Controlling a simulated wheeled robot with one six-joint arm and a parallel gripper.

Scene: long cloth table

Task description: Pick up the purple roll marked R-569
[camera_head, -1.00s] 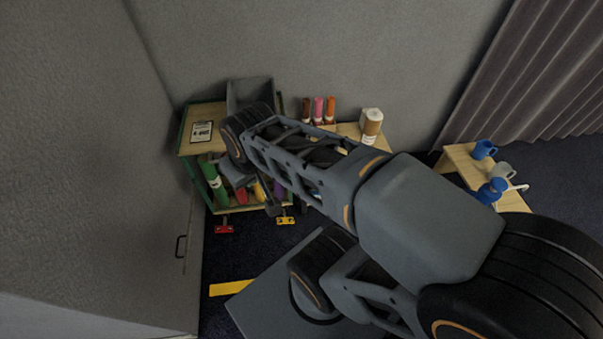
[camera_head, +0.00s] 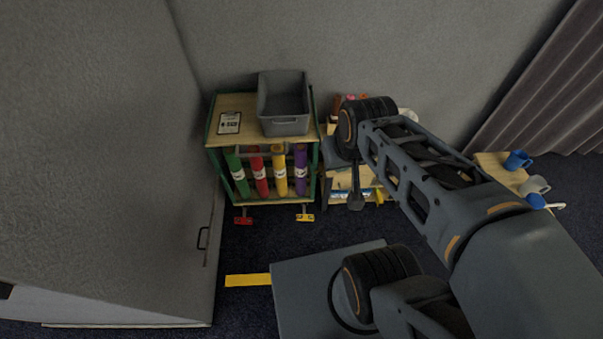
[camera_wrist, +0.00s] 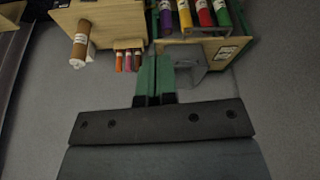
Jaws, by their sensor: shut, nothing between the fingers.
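The purple roll (camera_head: 301,168) stands upright in the rack of a green-framed cart (camera_head: 236,104), rightmost of a row with yellow (camera_head: 280,172), red (camera_head: 260,175) and green (camera_head: 238,174) rolls. Its white label is too small to read. In the wrist view, which is upside down, the purple roll (camera_wrist: 166,18) is at the top, left of the yellow one. My gripper (camera_head: 356,202) is right of the cart in the head view, apart from the purple roll. In the wrist view its green fingers (camera_wrist: 154,62) are together and empty.
A grey bin (camera_head: 284,122) and a framed sign (camera_head: 229,123) sit on the cart top. A second wooden unit (camera_head: 338,184) with several small rolls stands right of the cart, partly behind my arm. Blue mugs (camera_head: 517,160) are on a table at right.

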